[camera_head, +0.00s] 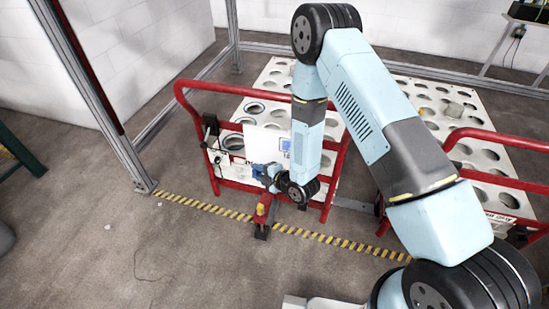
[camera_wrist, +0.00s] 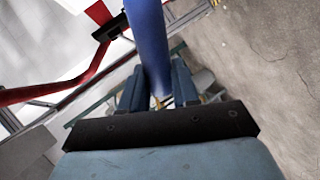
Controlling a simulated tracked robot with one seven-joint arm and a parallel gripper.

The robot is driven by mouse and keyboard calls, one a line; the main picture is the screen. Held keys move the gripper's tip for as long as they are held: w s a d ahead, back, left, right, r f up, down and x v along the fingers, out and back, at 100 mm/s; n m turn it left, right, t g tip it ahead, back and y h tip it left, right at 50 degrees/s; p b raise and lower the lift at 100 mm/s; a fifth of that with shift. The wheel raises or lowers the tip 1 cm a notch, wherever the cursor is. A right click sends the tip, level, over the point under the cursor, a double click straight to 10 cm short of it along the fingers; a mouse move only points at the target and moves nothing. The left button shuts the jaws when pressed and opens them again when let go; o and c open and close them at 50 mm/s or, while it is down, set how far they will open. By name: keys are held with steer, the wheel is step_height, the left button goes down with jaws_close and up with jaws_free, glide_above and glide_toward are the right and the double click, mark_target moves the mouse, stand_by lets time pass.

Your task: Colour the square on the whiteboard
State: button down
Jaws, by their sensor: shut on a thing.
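A white board (camera_head: 260,143) stands upright on the red-railed cart in the head view. A small blue patch (camera_head: 286,145) shows near its right side, partly behind my arm; I cannot tell how much of the square is coloured. My gripper (camera_head: 266,173) is low in front of the cart, just below the board. In the wrist view my gripper (camera_wrist: 157,88) is shut around a blue cylindrical marker (camera_wrist: 148,40), which points up and away between the fingers. The marker's far tip is out of the picture, so contact with the board cannot be told.
Red cart rails (camera_head: 331,190) run close to my gripper. A red and dark stand (camera_head: 262,214) is on the floor just below it. A yellow-black floor strip (camera_head: 210,209) crosses in front. A metal gantry post (camera_head: 110,125) rises at left. The floor at left is mostly clear.

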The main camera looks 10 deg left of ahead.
steer(key=w+d+n+g+y, duration=0.1)
steer(key=w+d+n, duration=0.2)
steer(key=w+d, duration=0.2)
steer(key=shift+w+d+f+g, duration=0.2)
steer(key=shift+w+f+g, duration=0.25)
steer(key=shift+w, duration=0.25)
stand_by(0.3)
steer(key=shift+w, duration=0.9)
stand_by(0.9)
steer(key=shift+d, duration=0.2)
steer(key=shift+a, duration=0.15)
stand_by(1.4)
